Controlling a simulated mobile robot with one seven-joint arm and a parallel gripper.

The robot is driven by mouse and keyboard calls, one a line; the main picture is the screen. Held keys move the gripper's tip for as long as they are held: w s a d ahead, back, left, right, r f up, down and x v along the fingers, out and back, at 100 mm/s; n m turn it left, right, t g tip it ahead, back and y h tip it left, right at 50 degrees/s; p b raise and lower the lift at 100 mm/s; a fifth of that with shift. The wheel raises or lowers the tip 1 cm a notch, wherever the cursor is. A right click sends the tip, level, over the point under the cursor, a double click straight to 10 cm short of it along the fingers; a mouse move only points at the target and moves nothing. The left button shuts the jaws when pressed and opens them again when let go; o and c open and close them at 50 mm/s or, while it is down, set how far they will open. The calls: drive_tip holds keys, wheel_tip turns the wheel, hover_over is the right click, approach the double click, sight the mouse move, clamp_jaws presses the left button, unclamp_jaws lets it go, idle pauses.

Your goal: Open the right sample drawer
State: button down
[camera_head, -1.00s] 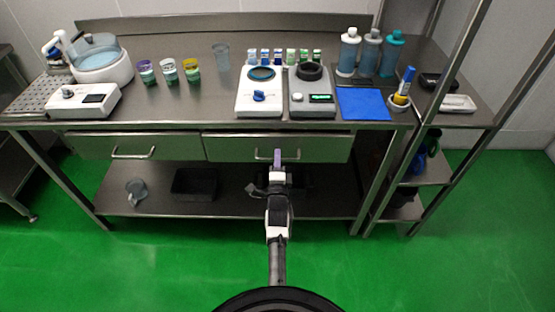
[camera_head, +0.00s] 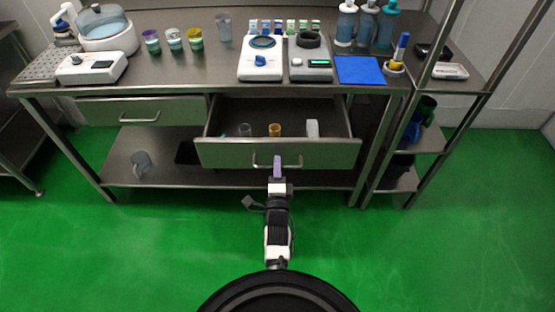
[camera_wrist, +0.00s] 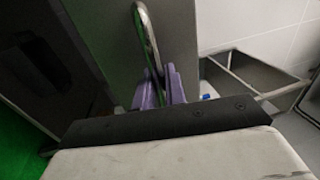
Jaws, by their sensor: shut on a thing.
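The right sample drawer (camera_head: 225,153) is pulled out under the bench in the head view, with its inside showing. Inside it stand an orange-brown jar (camera_head: 274,130), a grey, see-through container (camera_head: 244,130) and a white one (camera_head: 312,129). My gripper (camera_head: 277,166) is at the drawer's front, with its purple fingers shut on the bar handle (camera_head: 297,165). In the wrist view, the purple fingers (camera_wrist: 160,88) close around the metal handle (camera_wrist: 147,35). The left drawer (camera_head: 100,112) is shut.
Two white-and-grey instruments (camera_head: 260,72), a blue mat (camera_head: 360,70) and several cups and bottles stand on the bench. A steel shelf rack (camera_head: 440,100) is close on the right. The green floor in front is clear.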

drive_tip(key=shift+s, duration=0.75)
drive_tip(key=c, duration=1.6)
unclamp_jaws()
drive_tip(key=shift+o, duration=0.2)
